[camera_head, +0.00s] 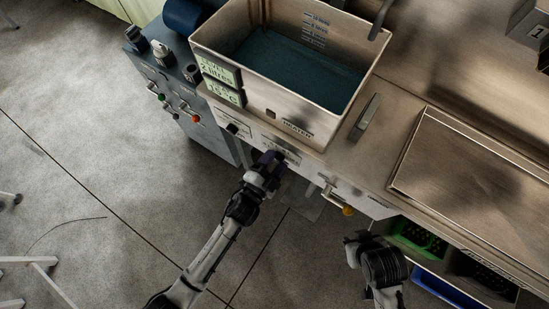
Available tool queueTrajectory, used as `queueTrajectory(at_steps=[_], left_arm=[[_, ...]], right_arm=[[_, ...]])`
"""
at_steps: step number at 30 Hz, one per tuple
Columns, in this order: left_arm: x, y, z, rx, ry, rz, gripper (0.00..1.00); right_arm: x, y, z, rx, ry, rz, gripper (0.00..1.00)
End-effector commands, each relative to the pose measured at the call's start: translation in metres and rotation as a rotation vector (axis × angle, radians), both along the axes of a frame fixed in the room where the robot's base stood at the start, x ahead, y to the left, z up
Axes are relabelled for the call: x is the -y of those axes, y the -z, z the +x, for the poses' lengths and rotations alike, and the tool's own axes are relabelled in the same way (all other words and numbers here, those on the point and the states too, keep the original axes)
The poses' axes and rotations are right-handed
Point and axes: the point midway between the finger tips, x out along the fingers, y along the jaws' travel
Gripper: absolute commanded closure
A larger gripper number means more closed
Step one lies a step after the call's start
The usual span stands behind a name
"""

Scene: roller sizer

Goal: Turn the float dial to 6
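The machine's front panel (313,166) runs under the metal tank (276,109). My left gripper (270,161) is at this panel, just below a small printed label plate (281,149). Its dark fingers cover the spot in front of them, so I cannot make out a float dial or its numbers there. I cannot tell whether the fingers are open, shut or touching anything. A small black knob (233,128) sits on the panel to the upper left of this gripper. My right gripper (357,241) is at the lower right, away from the panel, its fingers too dark to read.
The tank holds dark blue-green liquid (290,62), with two green displays (222,83) at its left corner. A grey control box (175,85) with knobs stands left. Green and blue crates (420,238) sit lower right. The left floor is mostly clear.

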Motion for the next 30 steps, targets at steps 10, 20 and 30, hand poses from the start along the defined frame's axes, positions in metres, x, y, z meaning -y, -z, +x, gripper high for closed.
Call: queueTrajectory(at_steps=[10,20,30], left_arm=[[-0.001,-0.001,-0.001,0.001,0.001,0.000,0.37],[-0.026,-0.001,-0.040,-0.003,0.000,0.000,0.37],[-0.059,-0.001,-0.093,-0.002,0.000,-0.001,0.37]], right_arm=[[-0.002,-0.001,0.000,0.000,0.005,0.008,0.57],[-0.003,-0.010,0.000,-0.001,0.007,0.011,0.57],[-0.002,-0.018,0.000,-0.001,0.004,0.007,0.57]])
